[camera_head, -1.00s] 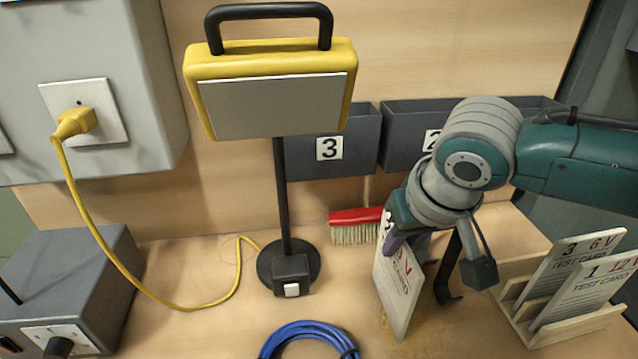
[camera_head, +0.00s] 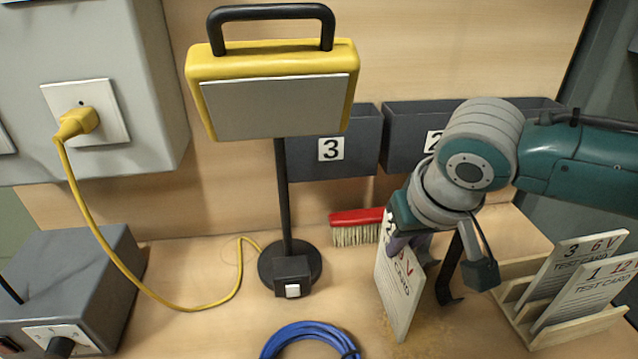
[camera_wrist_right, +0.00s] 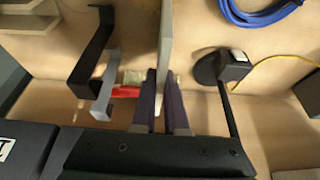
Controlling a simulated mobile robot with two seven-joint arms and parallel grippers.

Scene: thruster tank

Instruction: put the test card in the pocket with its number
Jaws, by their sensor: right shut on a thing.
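My right gripper (camera_head: 412,248) is shut on a white test card (camera_head: 398,300), upright over the table. The word "CARD" and a red "V" show on it; the gripper covers much of its top, and I cannot read its number surely. In the right wrist view the two fingers (camera_wrist_right: 163,105) pinch the card (camera_wrist_right: 166,35), seen edge-on. Pocket 3 (camera_head: 358,140) and pocket 2 (camera_head: 400,150) are grey bins on the back board. A further grey pocket (camera_head: 537,102) is mostly hidden behind my right arm. My left gripper is not in view.
A wooden rack (camera_head: 575,330) at right holds cards 3 (camera_head: 570,270) and 1 (camera_head: 585,295). A black bent bracket (camera_head: 446,285) stands close beside the held card. A red brush (camera_head: 355,217), yellow-framed lamp (camera_head: 275,105) and blue cable coil (camera_head: 308,335) are nearby.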

